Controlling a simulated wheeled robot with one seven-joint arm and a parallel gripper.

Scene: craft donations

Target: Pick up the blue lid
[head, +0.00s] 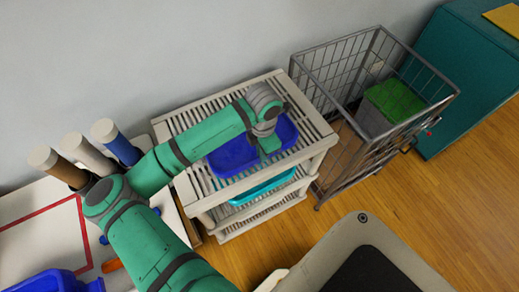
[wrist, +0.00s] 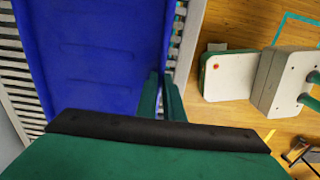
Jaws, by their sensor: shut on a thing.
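The blue lid (head: 230,163) is a shallow blue rectangle on the slatted top of the pale shelf unit (head: 192,122). It fills the left and middle of the wrist view (wrist: 100,50). My gripper (head: 270,148) reaches down over the lid's near side. In the wrist view my gripper's fingers (wrist: 162,85) are close together at the lid's right edge, pinching its rim. My arm and gripper hide part of the lid. I cannot tell whether it is clear of the slats.
A turquoise tray (head: 262,187) lies on the shelf below. A wire cart (head: 345,62) with a green-topped box (head: 394,100) stands to the right. Upright rolls (head: 122,150) and a white table (head: 35,225) are at left. Wooden floor (head: 440,190) is open at right.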

